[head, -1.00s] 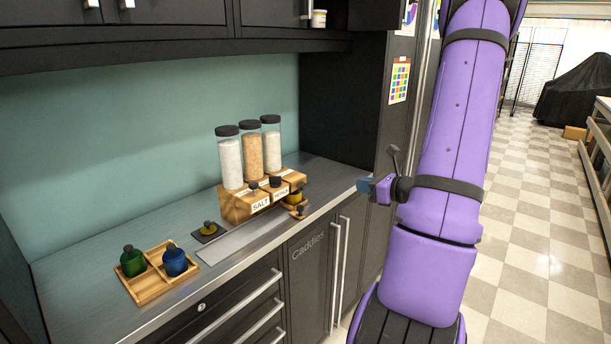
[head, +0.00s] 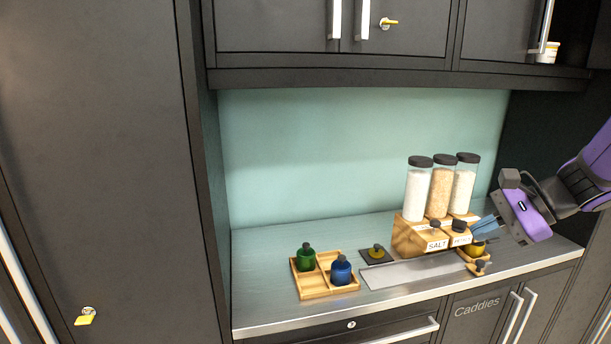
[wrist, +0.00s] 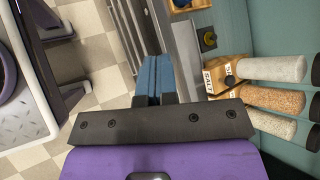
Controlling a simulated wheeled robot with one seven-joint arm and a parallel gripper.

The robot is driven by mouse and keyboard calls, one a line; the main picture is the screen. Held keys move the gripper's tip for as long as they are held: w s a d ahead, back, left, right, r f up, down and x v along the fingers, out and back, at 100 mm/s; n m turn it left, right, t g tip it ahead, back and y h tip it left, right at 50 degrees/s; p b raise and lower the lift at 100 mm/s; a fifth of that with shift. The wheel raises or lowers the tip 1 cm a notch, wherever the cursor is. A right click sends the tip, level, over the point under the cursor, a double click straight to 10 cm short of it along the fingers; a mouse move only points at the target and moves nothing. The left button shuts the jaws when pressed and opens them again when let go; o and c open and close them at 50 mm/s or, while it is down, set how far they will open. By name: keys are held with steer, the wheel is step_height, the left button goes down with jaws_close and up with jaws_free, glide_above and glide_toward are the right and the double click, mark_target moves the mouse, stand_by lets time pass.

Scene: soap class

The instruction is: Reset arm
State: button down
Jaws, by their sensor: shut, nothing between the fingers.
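My purple arm reaches in from the right edge of the head view. My gripper (head: 484,226) has blue fingers that are shut with nothing between them. It is at the right end of the counter, in front of the wooden dispenser stand's right side in the picture. In the wrist view the shut fingers (wrist: 154,77) point away over the counter's front edge and the floor. I cannot tell whether the fingers touch the small items by the stand.
The wooden stand (head: 405,238) holds three tall jars. A wooden tray (head: 315,288) holds a green bottle (head: 306,258) and a blue bottle (head: 341,271). A yellow-based item sits on a dark mat (head: 366,258). Black cabinets (head: 300,25) hang above. The counter's left (head: 262,265) is clear.

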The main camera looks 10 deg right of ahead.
steer(key=s+a+r+n+h, duration=0.8)
steer(key=s+n, duration=0.5)
steer(key=n, duration=0.3)
steer(key=shift+a+r+n, duration=0.4)
steer(key=shift+a+r, duration=0.1)
steer(key=shift+a, duration=0.25)
